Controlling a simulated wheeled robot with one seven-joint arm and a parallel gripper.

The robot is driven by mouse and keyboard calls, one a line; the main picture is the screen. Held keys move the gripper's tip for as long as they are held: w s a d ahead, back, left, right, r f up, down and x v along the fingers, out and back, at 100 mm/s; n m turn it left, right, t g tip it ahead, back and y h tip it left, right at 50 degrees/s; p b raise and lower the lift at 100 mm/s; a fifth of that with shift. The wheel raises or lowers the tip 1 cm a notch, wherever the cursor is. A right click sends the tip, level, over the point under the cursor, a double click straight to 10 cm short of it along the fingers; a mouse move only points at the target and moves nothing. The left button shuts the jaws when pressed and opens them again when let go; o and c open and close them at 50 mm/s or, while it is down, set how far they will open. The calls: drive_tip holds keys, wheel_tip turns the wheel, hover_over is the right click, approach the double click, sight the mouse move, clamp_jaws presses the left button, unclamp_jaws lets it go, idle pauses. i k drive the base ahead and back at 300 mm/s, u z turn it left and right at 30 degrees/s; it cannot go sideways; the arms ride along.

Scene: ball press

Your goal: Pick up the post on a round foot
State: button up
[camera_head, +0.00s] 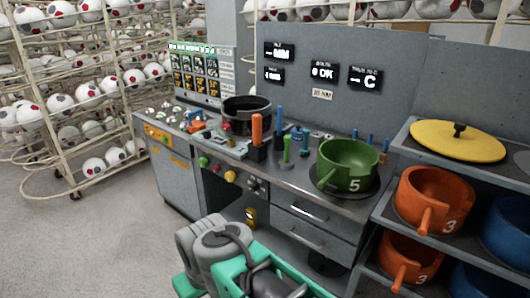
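A slim green post (286,150) stands upright on the metal bench top, on what looks like a small round foot. It is just right of an orange handle (257,130) set in a black block, and left of a green pot marked 5 (347,165). My arm is folded low at the bottom centre, in front of the bench and well apart from the post. My gripper seems to be the dark part (272,284) at the lower edge. Its fingers cannot be made out, and nothing held is visible.
A blue post (279,121) stands behind the green one. A black pot (246,114) is at the left of the bench (310,184). Shelves (383,203) at right hold orange and blue pots and a yellow lid (457,141). Ball racks stand at left; the floor (90,240) there is clear.

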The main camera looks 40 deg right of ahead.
sight(286, 163)
drive_tip(key=z, duration=0.3)
drive_tip(key=i, duration=0.95)
drive_tip(key=z, duration=0.5)
drive_tip(key=i, duration=0.55)
